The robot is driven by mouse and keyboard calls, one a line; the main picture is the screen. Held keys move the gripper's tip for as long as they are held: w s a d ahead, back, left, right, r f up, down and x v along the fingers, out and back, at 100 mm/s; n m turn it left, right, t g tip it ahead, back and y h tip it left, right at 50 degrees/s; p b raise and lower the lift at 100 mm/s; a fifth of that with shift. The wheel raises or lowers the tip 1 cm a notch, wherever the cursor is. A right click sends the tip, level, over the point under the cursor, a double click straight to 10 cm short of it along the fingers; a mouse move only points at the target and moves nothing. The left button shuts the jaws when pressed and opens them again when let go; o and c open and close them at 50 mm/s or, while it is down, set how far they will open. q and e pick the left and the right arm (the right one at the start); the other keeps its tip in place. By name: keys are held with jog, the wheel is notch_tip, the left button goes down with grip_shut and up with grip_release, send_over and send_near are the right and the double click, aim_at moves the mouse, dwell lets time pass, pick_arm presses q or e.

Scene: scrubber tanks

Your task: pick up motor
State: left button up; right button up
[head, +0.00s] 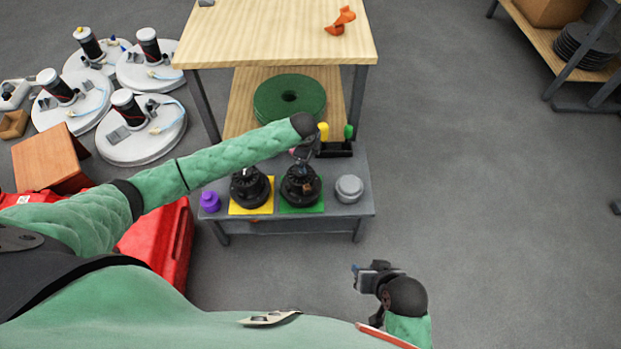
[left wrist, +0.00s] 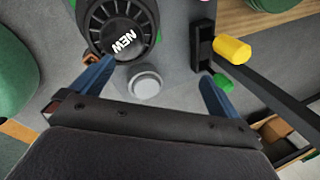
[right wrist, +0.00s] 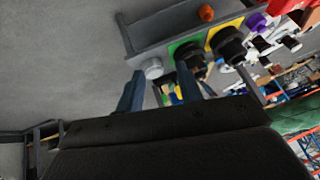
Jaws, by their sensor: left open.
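Two black motors stand upright on the low grey bench, one on a yellow mat (head: 250,188) and one on a green mat (head: 301,190). In the left wrist view, a motor (left wrist: 120,28) with a "NEW" label on top fills the upper left; green shows at its edge. My left gripper (head: 303,160) is above the green-mat motor, partly hidden by its own wrist. My right gripper (head: 365,278) is open and empty, in front of the bench's right side.
A grey round part (head: 349,188) and a purple cap (head: 210,201) sit on the bench (head: 362,210). A black holder (head: 334,149) with yellow- and green-handled tools stands behind. A wooden-topped table (head: 280,40) is further back. Floor to the right is clear.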

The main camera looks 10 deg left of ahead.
aim_at(300, 173)
pick_arm(q)
jog(key=s+m, duration=0.1)
jog(key=a+m+g+y, duration=0.1)
jog(key=m, duration=0.1)
jog(key=s+a+f+m+g, duration=0.1)
jog(key=shift+s, duration=0.3)
jog(key=shift+s+a+r+m+y, duration=0.2)
jog(key=shift+s+m+y, duration=0.1)
jog(key=shift+m, duration=0.3)
jog(key=shift+m+g, duration=0.3)
jog(key=shift+w+f, duration=0.15)
jog(key=shift+f, duration=0.35)
notch_tip(300, 173, down, 6)
jog(key=shift+a+f+p, duration=0.1)
jog(key=shift+a+p, duration=0.05)
jog(key=shift+p, duration=0.3)
jog(key=shift+a+f, duration=0.1)
jog(key=shift+f, duration=0.3)
jog(key=c, duration=1.7)
jog(key=shift+r, duration=0.1)
jog(key=shift+c, duration=0.6)
pick_arm(e)
jog(key=s+d+g, duration=0.2)
jog(key=s, duration=0.1)
jog(key=shift+r+h, duration=0.35)
jog(key=shift+h, duration=0.05)
jog(key=shift+w, duration=0.1)
